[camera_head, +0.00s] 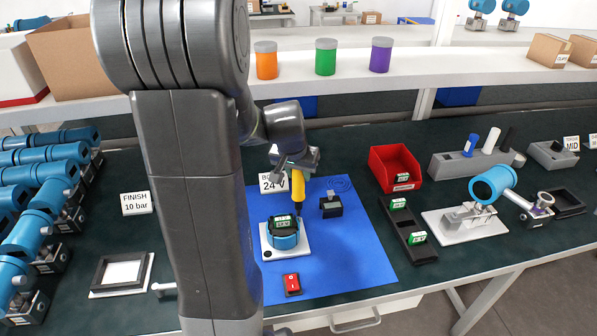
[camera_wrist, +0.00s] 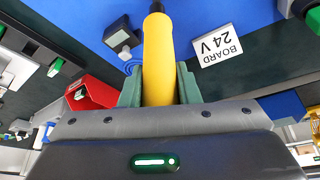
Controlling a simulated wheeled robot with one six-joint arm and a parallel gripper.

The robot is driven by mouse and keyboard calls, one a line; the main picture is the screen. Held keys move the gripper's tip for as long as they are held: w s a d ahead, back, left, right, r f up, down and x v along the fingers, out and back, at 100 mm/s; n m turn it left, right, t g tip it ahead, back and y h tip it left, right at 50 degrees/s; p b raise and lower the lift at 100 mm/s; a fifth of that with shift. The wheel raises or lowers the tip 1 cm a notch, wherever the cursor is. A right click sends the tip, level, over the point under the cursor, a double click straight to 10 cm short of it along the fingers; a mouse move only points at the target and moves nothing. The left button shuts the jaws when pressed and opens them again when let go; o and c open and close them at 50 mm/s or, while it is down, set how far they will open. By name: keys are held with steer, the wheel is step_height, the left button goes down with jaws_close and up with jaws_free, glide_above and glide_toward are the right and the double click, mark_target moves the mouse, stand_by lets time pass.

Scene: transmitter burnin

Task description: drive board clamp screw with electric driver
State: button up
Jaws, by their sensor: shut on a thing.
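My gripper (camera_head: 297,168) is shut on a yellow electric driver (camera_head: 298,186), which points down with its dark tip near the top of the blue round housing. In the wrist view the yellow driver (camera_wrist: 158,60) sits between my two green-grey fingers (camera_wrist: 158,85). The blue housing (camera_head: 284,240) stands on a white plate (camera_head: 268,250) on the blue mat, with a green board (camera_head: 284,223) on top. The driver tip looks just above or at the board's right edge; I cannot tell whether it touches. The clamp screw is too small to make out.
A small dark device (camera_head: 331,207) stands right of the driver. A red switch (camera_head: 292,283) lies at the front of the blue mat (camera_head: 350,260). A black tray (camera_head: 408,232) with green boards and a red bin (camera_head: 393,165) stand to the right. The mat's right front is clear.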

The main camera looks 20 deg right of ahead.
steer(key=shift+f, duration=0.1)
stand_by(0.3)
steer(key=shift+f+b, duration=0.3)
steer(key=shift+b, duration=0.15)
steer(key=shift+f+b, duration=0.4)
steer(key=shift+b, duration=0.15)
stand_by(0.7)
steer(key=shift+f+b, duration=0.5)
steer(key=shift+b, duration=0.8)
stand_by(2.5)
steer(key=shift+s, duration=0.1)
steer(key=shift+r+p, duration=2.6)
steer(key=shift+r, duration=1)
